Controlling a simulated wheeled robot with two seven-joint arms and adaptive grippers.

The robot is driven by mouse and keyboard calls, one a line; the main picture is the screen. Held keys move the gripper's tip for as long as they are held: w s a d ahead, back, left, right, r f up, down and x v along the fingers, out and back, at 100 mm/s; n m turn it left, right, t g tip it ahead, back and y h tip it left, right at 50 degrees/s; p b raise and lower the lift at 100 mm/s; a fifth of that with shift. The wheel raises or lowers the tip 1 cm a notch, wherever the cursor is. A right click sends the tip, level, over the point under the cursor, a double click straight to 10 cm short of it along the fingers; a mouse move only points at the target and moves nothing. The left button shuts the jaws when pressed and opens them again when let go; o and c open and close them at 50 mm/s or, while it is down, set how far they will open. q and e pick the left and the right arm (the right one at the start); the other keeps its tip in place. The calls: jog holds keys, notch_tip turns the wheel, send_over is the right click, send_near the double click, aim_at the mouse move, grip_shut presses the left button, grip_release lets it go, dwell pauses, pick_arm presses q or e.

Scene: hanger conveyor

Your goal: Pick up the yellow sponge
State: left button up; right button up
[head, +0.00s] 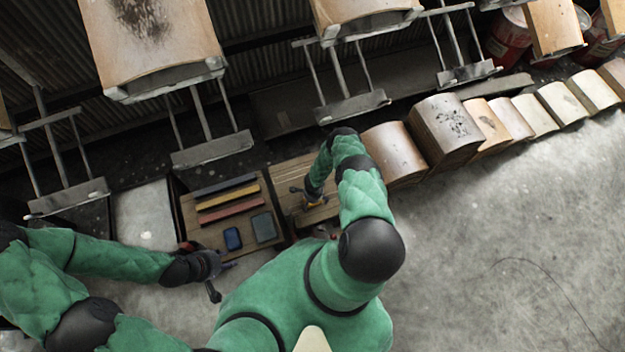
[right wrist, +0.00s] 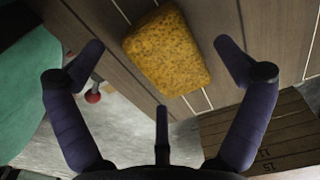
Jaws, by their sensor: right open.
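The yellow sponge (right wrist: 166,50) lies on a wooden plank surface (right wrist: 110,75) in the right wrist view, between the two spread fingers of my right gripper (right wrist: 159,50) and apart from both. My right gripper is open and empty. My left gripper (head: 221,279) is at the lower left, away from the sponge, with its fingers apart and nothing visible between them.
A wooden board (head: 205,236) left of the sponge holds coloured bars (head: 229,197), a blue block (head: 232,239) and a grey-green block (head: 264,227). Curved wooden pieces (head: 440,130) line up to the right. Hanging metal frames (head: 212,148) cross the back. Grey floor is open at right.

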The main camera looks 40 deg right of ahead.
jog(key=shift+f, duration=0.55)
jog(key=c, duration=1)
jog(key=shift+o, duration=0.2)
notch_tip(320, 180, up, 10)
jog(key=p, duration=0.6)
